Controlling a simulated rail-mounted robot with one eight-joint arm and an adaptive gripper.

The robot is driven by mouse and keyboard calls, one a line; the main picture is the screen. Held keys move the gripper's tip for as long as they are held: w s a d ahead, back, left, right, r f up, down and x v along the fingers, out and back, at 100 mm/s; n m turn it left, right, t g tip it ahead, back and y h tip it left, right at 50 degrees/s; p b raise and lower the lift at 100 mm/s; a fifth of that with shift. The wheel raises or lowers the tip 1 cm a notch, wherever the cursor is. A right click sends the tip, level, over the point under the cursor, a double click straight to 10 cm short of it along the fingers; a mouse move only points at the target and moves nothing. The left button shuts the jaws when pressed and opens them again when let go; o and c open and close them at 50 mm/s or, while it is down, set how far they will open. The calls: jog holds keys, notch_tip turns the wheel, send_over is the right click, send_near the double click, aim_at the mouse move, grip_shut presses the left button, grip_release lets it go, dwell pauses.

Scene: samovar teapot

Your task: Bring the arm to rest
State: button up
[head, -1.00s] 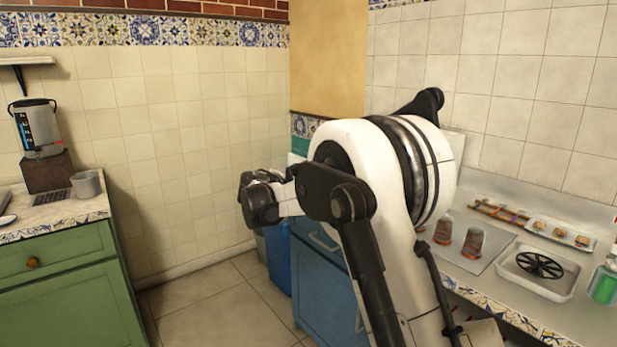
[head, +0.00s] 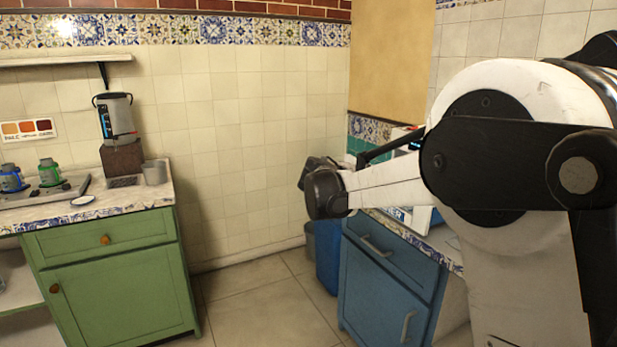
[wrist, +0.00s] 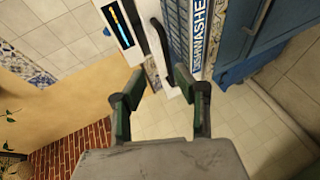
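My gripper (wrist: 157,80) is open in the wrist view. Its two green-padded fingers stand apart with nothing between them. Beyond the fingertips are the dishwasher's black handle (wrist: 158,48) and its lit display (wrist: 119,24); I cannot tell how close they are. In the head view my arm reaches from the right toward the middle, with its dark wrist end in front of the tiled wall. The fingers cannot be made out there.
A green cabinet (head: 112,285) at left carries a metal urn (head: 117,118) on a block, a grey cup (head: 154,173) and a hob with green (head: 49,172) and blue (head: 11,178) pots. A blue cabinet (head: 385,290) and blue bin (head: 327,255) stand at right. The floor (head: 260,310) between is clear.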

jog(key=s+d+r+m+g+y+p, duration=0.1)
jog(key=s+d+r+m+y+p, duration=0.1)
jog(key=s, duration=1)
jog(key=s+d+r+m+g+y+p, duration=0.1)
jog(key=s+d+m+g+y, duration=0.15)
jog(key=s, duration=1.05)
jog(key=s+a+f+m+y+p, duration=0.1)
jog(key=s+a+f+y, duration=0.1)
jog(key=s, duration=1)
jog(key=s+a+f+m+y+p, duration=0.2)
jog(key=s+f, duration=0.3)
jog(key=s, duration=0.7)
jog(key=shift+y, duration=0.55)
jog(key=shift+a, duration=0.1)
